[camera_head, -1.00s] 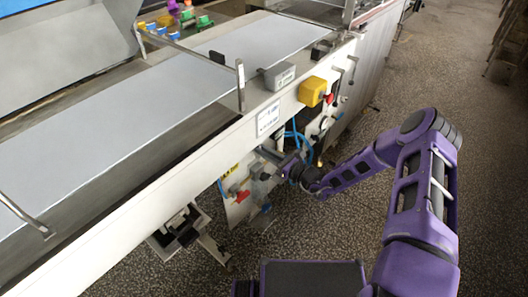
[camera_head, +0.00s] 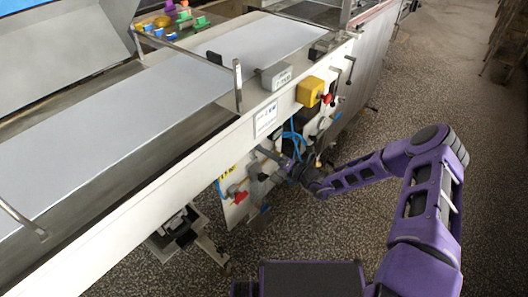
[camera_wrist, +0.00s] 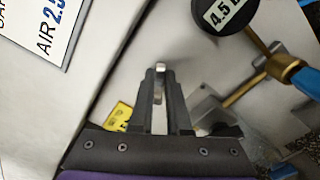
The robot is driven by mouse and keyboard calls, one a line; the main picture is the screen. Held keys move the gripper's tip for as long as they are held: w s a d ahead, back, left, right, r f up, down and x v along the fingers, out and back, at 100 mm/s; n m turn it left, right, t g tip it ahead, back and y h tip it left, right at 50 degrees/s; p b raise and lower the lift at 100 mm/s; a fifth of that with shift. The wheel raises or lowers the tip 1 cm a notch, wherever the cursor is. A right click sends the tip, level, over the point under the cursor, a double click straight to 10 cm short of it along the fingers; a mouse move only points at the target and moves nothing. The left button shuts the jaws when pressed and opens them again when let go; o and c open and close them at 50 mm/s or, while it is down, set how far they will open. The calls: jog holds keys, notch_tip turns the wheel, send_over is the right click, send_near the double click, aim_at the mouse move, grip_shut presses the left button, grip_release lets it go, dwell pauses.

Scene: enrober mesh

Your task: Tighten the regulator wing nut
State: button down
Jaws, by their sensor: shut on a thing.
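In the wrist view my gripper (camera_wrist: 160,75) is shut on a small bright metal piece (camera_wrist: 160,97), which looks like the wing of the regulator wing nut. Only a narrow strip of it shows between the dark fingers. The rest of the nut and its thread are hidden. In the head view my gripper (camera_head: 288,165) is low against the side of the machine, below the white belt edge. The nut is too small to make out there.
A round gauge (camera_wrist: 222,12) on a brass fitting (camera_wrist: 255,85) with a blue hose is close right of my fingers. A yellow tag (camera_wrist: 118,116) lies left of them. A yellow box (camera_head: 310,91) with a red knob juts from the machine. The speckled floor on the right is open.

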jog(key=m, duration=0.3)
jog(key=f+m, duration=0.1)
jog(key=m, duration=0.2)
jog(key=shift+d, duration=0.1)
dwell(0.5)
jog(key=c, duration=0.9)
grip_release()
jog(key=shift+r, duration=0.1)
jog(key=v, duration=1.7)
jog(key=shift+s+d, duration=0.1)
jog(key=shift+d, duration=0.05)
